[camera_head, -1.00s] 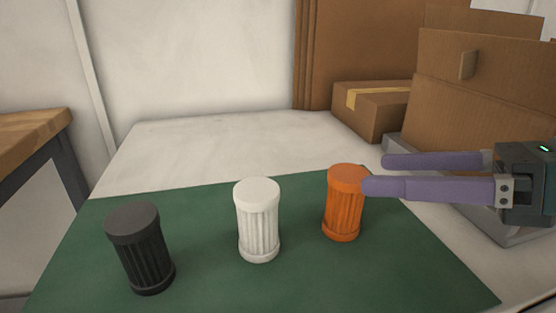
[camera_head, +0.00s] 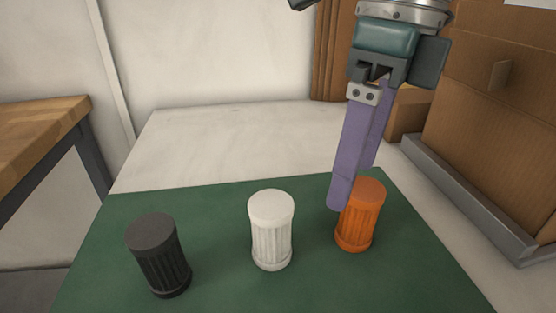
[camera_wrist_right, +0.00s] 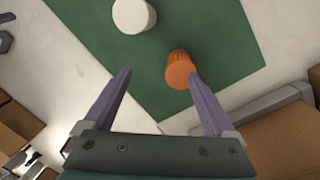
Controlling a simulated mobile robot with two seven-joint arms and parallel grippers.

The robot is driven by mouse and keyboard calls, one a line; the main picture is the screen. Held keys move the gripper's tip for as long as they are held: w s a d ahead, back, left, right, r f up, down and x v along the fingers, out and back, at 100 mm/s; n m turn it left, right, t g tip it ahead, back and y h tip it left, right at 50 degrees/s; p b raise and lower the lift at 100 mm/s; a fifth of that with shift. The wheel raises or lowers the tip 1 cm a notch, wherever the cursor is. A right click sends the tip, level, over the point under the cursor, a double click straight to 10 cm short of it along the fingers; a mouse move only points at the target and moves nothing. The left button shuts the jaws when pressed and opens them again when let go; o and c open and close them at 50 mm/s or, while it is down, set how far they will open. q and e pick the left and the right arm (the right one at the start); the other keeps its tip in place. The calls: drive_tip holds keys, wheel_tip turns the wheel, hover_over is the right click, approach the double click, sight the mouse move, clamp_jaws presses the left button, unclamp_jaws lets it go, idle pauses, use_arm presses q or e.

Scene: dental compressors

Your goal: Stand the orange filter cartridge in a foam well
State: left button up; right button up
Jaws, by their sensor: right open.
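The orange filter cartridge (camera_head: 362,217) stands upright on the green mat (camera_head: 217,275), to the right of the white cartridge (camera_head: 271,230). My right gripper (camera_head: 354,195) points down at it with purple fingers. One finger overlaps the cartridge's left edge in the head view; I cannot tell whether they touch. My left gripper is not in view. No foam well shows.
A black cartridge (camera_head: 160,256) stands on the mat at the left. A large cardboard box (camera_head: 495,120) sits in a grey metal tray (camera_head: 470,200) at the right. A wooden table (camera_head: 40,135) is at the left. The pale surface behind the mat is clear.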

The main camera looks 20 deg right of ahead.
sight(371, 191)
drive_tip(key=d, duration=0.1)
drive_tip(key=d+f+h, duration=0.1)
drive_tip(key=d, duration=0.1)
drive_tip(key=shift+w+m, duration=0.15)
drive_tip(key=shift+m, duration=0.15)
wheel_tip(371, 191, down, 2)
drive_tip(key=shift+f, duration=0.25)
drive_tip(key=f, duration=0.3)
drive_tip(key=f+b, duration=0.1)
drive_tip(key=f, duration=0.2)
drive_tip(key=shift+w+a+f, duration=0.1)
drive_tip(key=shift+w+f, duration=0.1)
clamp_jaws()
